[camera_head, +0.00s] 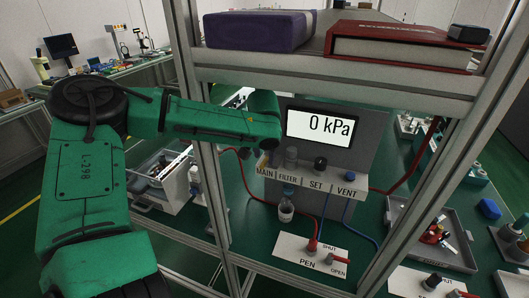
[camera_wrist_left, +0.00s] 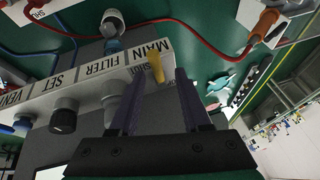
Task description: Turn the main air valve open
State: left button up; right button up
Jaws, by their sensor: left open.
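The main air valve shows as a yellow handle (camera_wrist_left: 156,66) beside the MAIN label in the left wrist view. In the head view my green left arm hides the gripper's fingers. My right gripper is not in view.
The gauge display (camera_head: 320,127) reads 0 kPa. FILTER, SET (camera_head: 320,163) and VENT knobs sit close beside the valve. An aluminium post (camera_head: 208,190) and a shelf with a purple box (camera_head: 258,30) and red binder (camera_head: 400,45) crowd the arm. Red and blue hoses run below.

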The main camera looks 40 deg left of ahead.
pick_arm(q)
jog(key=shift+w+a+f, duration=0.2)
jog(key=shift+f, duration=0.25)
jog(key=shift+s+d, duration=0.1)
grip_shut()
jog(key=shift+a+r+m+h+p, duration=0.2)
jog(key=shift+r+m+h+p, duration=0.1)
jog(key=shift+m+p, duration=0.35)
jog(key=shift+f+t, duration=0.15)
jog(key=shift+t, duration=0.15)
jog(key=shift+a, duration=0.1)
grip_release()
jog(key=shift+f, duration=0.1)
